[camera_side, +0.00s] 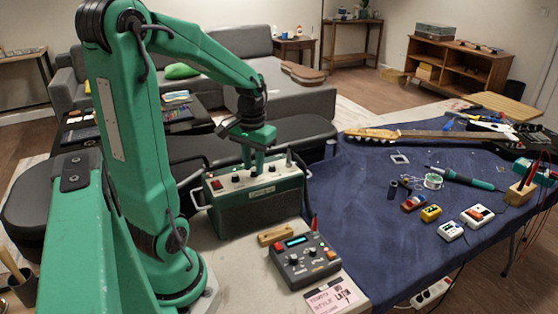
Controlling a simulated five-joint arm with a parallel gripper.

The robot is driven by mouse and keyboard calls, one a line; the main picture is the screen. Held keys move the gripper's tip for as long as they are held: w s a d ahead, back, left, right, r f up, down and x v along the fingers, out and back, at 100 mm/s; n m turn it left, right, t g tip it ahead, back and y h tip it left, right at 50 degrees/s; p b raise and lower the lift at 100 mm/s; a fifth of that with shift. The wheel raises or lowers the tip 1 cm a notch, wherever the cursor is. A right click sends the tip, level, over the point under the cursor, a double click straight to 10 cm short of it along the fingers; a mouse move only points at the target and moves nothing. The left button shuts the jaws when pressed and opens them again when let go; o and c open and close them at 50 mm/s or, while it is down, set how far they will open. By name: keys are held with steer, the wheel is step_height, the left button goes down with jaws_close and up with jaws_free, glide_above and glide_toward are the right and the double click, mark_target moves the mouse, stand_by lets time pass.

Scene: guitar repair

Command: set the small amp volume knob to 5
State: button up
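The small amp (250,211) is a dark green box with a pale control panel on top and light handles at its sides. It stands on the pale bench to the right of my arm's base. Black knobs sit along its panel, one (235,179) just left of my gripper. My gripper (253,168) points down with its fingertips at the middle of the panel. The fingers hide part of the panel. Whether they touch or hold a knob is too small to tell. The knob markings cannot be read.
A grey box with knobs and a lit display (305,259) stands in front of the amp, beside a small wooden block (275,235) and a pink note (331,298). To the right, a blue cloth (360,235) holds pedals, a soldering iron and a guitar neck (420,136).

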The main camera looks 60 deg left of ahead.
steer(key=shift+f, duration=0.6)
steer(key=shift+r, duration=0.15)
stand_by(0.7)
steer(key=c, duration=0.5)
